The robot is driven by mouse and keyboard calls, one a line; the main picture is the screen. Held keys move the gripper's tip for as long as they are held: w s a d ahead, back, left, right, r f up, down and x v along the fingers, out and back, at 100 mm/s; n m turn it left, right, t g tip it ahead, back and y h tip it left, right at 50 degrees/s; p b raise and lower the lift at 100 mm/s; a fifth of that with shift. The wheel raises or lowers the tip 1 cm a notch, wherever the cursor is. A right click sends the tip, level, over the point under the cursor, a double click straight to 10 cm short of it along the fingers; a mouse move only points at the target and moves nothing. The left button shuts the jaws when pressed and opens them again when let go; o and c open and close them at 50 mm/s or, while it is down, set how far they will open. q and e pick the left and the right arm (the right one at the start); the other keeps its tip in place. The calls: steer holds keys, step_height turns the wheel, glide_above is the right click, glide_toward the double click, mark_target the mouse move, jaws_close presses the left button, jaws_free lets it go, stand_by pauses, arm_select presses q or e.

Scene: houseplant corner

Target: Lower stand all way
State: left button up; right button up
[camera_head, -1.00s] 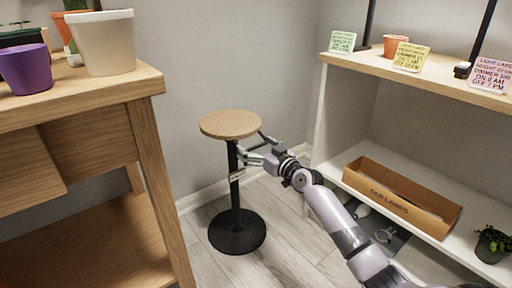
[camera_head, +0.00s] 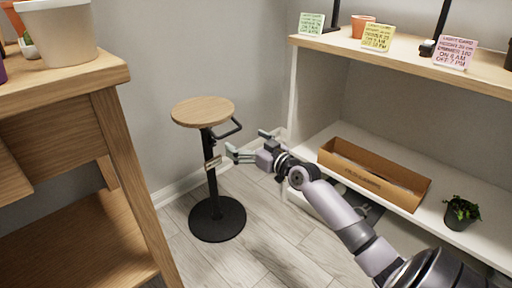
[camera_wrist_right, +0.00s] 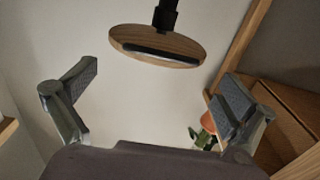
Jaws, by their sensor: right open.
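The stand has a round wooden top (camera_head: 203,111), a black post (camera_head: 212,184) and a round black base (camera_head: 217,219). It is upright on the floor. A black lever (camera_head: 231,129) sticks out under the top's right side, and a small pale label (camera_head: 213,163) sits on the post. My right gripper (camera_head: 248,146) is open and empty, just right of the post and below the lever, apart from both. In the right wrist view the top's underside (camera_wrist_right: 157,45) shows beyond the open fingers (camera_wrist_right: 160,103). My left gripper is out of view.
A wooden table (camera_head: 110,75) with pots stands at the left. A white shelf (camera_head: 390,62) at the right holds cards and a terracotta pot (camera_head: 363,27); its lower board holds a cardboard box (camera_head: 375,173) and a small plant (camera_head: 462,212). Floor between is clear.

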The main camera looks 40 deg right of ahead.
steer(key=shift+s+d, duration=0.15)
steer(key=shift+s, duration=1.1)
steer(key=shift+s+d, duration=0.1)
steer(key=shift+s, duration=1.15)
